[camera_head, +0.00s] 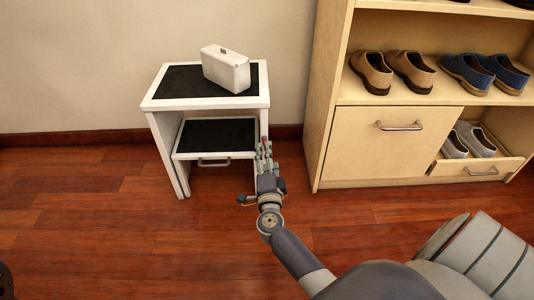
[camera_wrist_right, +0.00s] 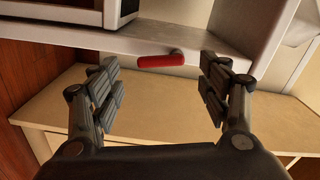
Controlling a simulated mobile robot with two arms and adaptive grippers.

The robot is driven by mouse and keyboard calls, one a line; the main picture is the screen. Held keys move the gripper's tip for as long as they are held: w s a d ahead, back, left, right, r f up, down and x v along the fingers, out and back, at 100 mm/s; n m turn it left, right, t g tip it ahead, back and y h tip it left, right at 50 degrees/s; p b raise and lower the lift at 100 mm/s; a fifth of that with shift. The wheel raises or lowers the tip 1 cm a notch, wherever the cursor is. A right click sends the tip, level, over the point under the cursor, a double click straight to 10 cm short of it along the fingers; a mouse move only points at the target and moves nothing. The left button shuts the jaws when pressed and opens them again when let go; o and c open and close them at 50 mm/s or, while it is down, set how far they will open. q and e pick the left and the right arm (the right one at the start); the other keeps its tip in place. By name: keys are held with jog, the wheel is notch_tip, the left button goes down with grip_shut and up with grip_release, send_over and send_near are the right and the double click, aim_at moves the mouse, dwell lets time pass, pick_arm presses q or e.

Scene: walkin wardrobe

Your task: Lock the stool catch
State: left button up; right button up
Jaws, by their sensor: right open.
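The white step stool (camera_head: 205,104) with black treads stands against the wall in the head view. Its lower step (camera_head: 215,134) sits within the frame under the top and has a bar handle (camera_head: 213,162). The catch is a red lever (camera_wrist_right: 160,61) on the stool's white side (camera_wrist_right: 210,43) in the right wrist view, lying nearly level. My right gripper (camera_head: 264,150) is at the stool's right side. In the wrist view its open fingers (camera_wrist_right: 160,85) stand on either side of the red lever, apart from it.
A white case (camera_head: 226,69) stands on the stool's top. A pale wooden cabinet (camera_head: 345,95) with shoes, a closed drawer (camera_head: 393,143) and a lower drawer holding shoes (camera_head: 488,172) is close on the right. The wooden floor (camera_head: 110,225) in front is clear.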

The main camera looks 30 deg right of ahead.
jog(key=shift+b+x, duration=0.6)
jog(key=shift+x, duration=1.45)
jog(key=c, duration=1.1)
